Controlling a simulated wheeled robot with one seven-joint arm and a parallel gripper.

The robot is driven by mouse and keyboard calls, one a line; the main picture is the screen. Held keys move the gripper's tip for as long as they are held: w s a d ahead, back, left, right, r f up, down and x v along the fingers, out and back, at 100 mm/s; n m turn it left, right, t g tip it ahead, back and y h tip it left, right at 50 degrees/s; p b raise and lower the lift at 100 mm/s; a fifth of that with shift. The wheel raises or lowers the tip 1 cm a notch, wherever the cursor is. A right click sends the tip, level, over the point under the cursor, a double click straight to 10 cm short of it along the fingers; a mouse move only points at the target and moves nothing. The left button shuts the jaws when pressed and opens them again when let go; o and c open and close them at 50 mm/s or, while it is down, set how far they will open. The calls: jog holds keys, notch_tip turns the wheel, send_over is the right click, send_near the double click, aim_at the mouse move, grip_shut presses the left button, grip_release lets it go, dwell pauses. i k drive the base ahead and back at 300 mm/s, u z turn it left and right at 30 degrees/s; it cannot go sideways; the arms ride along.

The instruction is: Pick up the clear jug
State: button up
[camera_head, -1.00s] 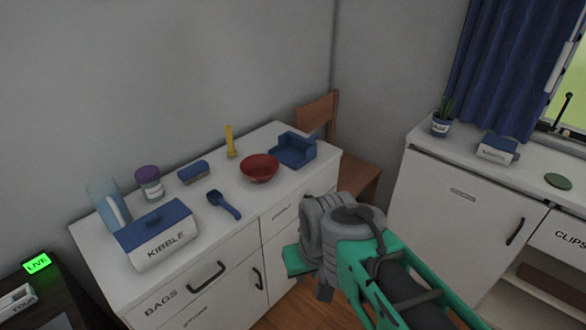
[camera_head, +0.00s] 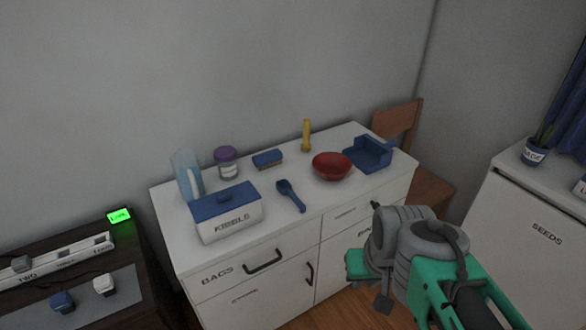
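The clear jug (camera_head: 185,172) is a tall, bluish see-through vessel with a pale handle. It stands upright at the back left of the white cabinet top, and its lower front is partly hidden by the kibble box. My arm with its green and grey links shows at the lower right, in front of the cabinet and well away from the jug. My gripper's fingers cannot be made out, so whether it is open or shut does not show.
The blue-lidded kibble box (camera_head: 230,218) stands right in front of the jug. A purple-lidded jar (camera_head: 226,164), a blue brush (camera_head: 268,158), a blue scoop (camera_head: 290,194), a red bowl (camera_head: 331,167), a yellow object (camera_head: 306,136) and a blue tray (camera_head: 368,153) share the top. A dark table (camera_head: 150,283) stands left.

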aim_at(191, 181)
jog(key=z, duration=0.5)
jog(key=i, duration=1.2)
jog(key=u, duration=4.1)
jog(key=i, duration=1)
